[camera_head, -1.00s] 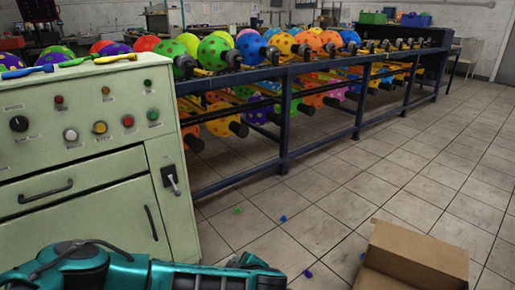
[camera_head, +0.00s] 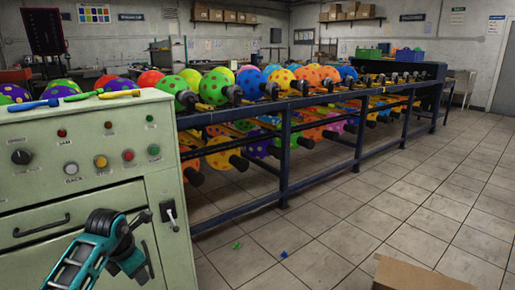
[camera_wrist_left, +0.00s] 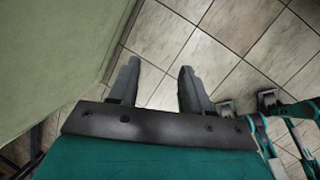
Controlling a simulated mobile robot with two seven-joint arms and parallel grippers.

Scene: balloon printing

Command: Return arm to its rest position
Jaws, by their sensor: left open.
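My left arm (camera_head: 88,255) shows at the lower left of the head view, bent in front of the green control cabinet (camera_head: 85,195). In the left wrist view, my left gripper (camera_wrist_left: 159,64) has its two grey fingers apart, with nothing between them. Tiled floor (camera_wrist_left: 235,45) shows beyond the fingertips. The cabinet's green side (camera_wrist_left: 50,60) lies left of the fingers in that view, with a gap between.
A dark blue rack (camera_head: 284,160) with several colourful balloons runs from the cabinet toward the back right. An open cardboard box (camera_head: 420,277) shows at the bottom edge. Small green and blue scraps (camera_head: 283,254) lie on the floor. The right-hand floor is mostly clear.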

